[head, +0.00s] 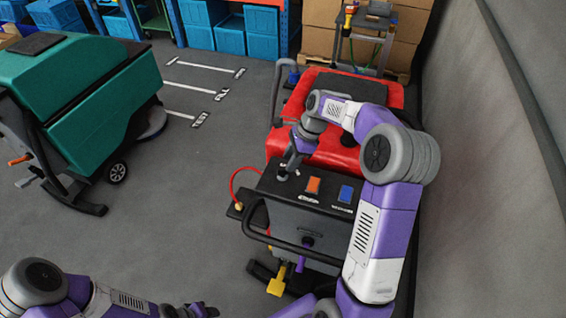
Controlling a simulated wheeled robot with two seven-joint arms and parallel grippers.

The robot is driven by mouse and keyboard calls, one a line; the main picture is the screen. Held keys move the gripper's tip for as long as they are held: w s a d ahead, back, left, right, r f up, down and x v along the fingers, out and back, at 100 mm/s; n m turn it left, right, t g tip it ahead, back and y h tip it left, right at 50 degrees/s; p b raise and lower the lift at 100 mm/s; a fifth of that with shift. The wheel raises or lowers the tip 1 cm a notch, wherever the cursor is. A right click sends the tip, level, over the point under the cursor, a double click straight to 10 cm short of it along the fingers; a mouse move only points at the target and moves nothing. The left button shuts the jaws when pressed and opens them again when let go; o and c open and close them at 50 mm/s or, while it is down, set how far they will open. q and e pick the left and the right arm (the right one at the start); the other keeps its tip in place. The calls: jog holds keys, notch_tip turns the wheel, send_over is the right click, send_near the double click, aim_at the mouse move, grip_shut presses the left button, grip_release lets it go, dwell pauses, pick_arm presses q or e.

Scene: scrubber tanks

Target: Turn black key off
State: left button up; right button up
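My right gripper (285,174) points down at the panel's far-left corner, left of the orange square. Its fingertips are small and dark against the panel, so I cannot tell whether they are open or shut. I cannot make out the black key; the gripper may cover it. My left gripper (200,310) is low at the bottom edge, away from the scrubber, and its fingers are partly cut off.
A black handle bar (290,246), a red hose (236,183), a yellow part (277,284) and a purple lever (302,262) are at the scrubber's near end. A green scrubber (85,90) stands at left. A grey wall (480,200) is close on the right. Floor between the scrubbers is clear.

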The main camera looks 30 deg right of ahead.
aim_at(283, 169)
jog(key=x, duration=0.4)
jog(key=shift+w+f, duration=0.15)
jog(key=shift+w, duration=0.3)
jog(key=shift+s+a, duration=0.1)
jog(key=shift+s, duration=0.05)
jog(key=shift+c, duration=0.7)
grip_shut()
